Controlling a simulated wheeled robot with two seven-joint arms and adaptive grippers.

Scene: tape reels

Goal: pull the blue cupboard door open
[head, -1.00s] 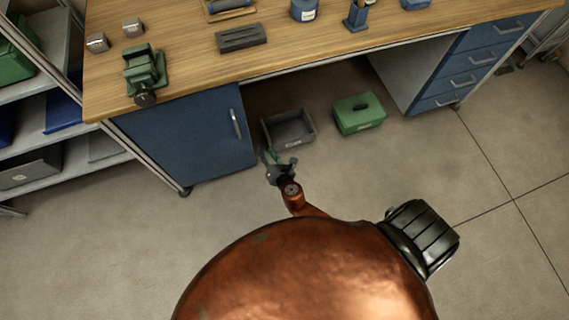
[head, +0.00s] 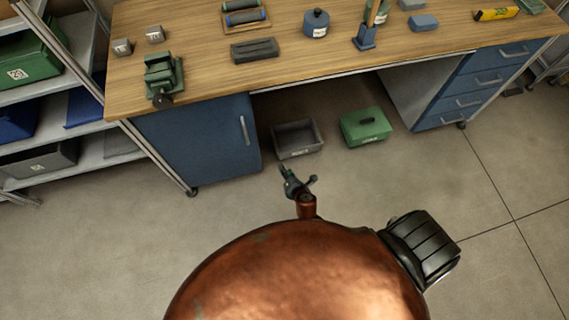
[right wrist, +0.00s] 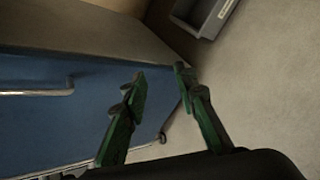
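The blue cupboard door (head: 203,138) is under the left part of the workbench and looks shut. Its upright silver handle (head: 245,130) is near its right edge. In the right wrist view the blue door (right wrist: 60,120) fills the left side, with the handle (right wrist: 40,93) at the far left. My right gripper (head: 285,172) is to the right of and in front of the door, apart from the handle. In the right wrist view its green fingers (right wrist: 160,78) are spread with nothing between them. My left gripper is not in view.
A grey bin (head: 297,139) and a green box (head: 365,127) sit under the bench, right of the cupboard. Shelves (head: 60,150) stand at the left. The floor in front of the door is clear.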

